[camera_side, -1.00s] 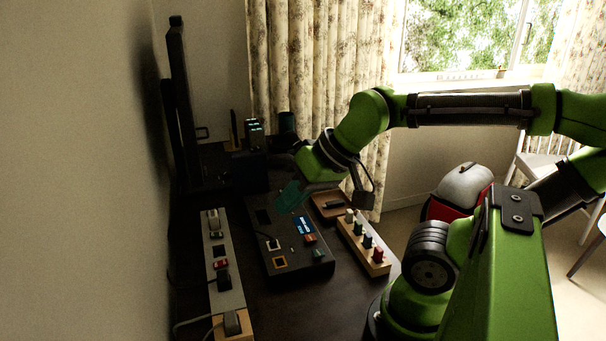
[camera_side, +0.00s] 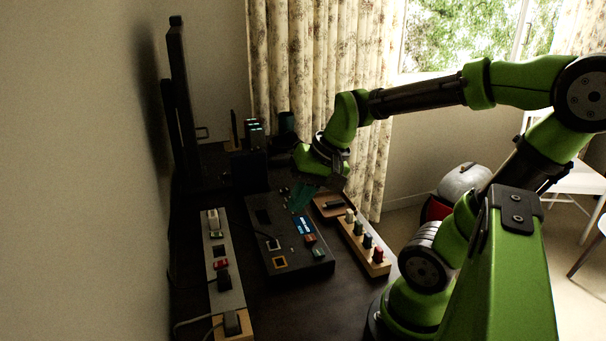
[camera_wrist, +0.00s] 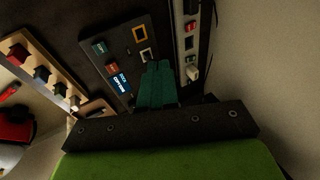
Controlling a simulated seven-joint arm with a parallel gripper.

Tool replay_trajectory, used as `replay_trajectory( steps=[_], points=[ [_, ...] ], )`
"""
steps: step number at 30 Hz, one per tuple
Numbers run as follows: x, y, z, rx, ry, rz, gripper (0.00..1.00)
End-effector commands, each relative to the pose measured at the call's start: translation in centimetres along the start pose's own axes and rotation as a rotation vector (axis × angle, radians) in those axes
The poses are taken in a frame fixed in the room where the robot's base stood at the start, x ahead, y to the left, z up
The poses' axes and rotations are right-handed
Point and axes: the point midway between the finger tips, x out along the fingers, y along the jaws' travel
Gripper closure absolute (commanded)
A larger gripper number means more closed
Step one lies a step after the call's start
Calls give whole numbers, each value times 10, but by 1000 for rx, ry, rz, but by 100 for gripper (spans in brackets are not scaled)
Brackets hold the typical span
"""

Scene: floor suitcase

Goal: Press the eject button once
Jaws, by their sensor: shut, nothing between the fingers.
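A dark control panel (camera_side: 290,269) lies on the desk and also shows in the wrist view (camera_wrist: 123,28). It has a lit blue display (camera_side: 303,226), a red-orange button (camera_side: 310,239) and a green button (camera_side: 319,253). In the wrist view the green button (camera_wrist: 99,47) and the red button (camera_wrist: 111,69) sit left of my fingers. My gripper (camera_side: 299,208) has teal fingers, shut and empty, over the panel's far part. The fingers (camera_wrist: 157,66) hide part of the panel in the wrist view.
A wooden block (camera_side: 351,240) with several coloured pegs stands right of the panel, with a brown tray (camera_side: 321,210) behind it. A grey strip (camera_side: 225,263) with sockets, plugs and cables lies to the left. A monitor (camera_side: 184,100) stands at the back left.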

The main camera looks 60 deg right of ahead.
Motion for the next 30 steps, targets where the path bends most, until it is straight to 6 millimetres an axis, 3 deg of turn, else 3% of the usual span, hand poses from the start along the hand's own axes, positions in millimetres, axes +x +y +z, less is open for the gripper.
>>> replay_trajectory(
  steps=[1, 9, 12, 15, 21, 30],
  points=[
    [9, 15, -11, 174, -47, 24, 100],
    [37, 74, -49, 1206, -277, 77, 100],
    [44, 92, -63, 1622, -372, 85, 100],
    [45, 96, -75, 1942, -461, 87, 100],
    [38, 81, -84, 2223, -573, 94, 100],
    [37, 79, -83, 2273, -588, 112, 100]
  ],
)
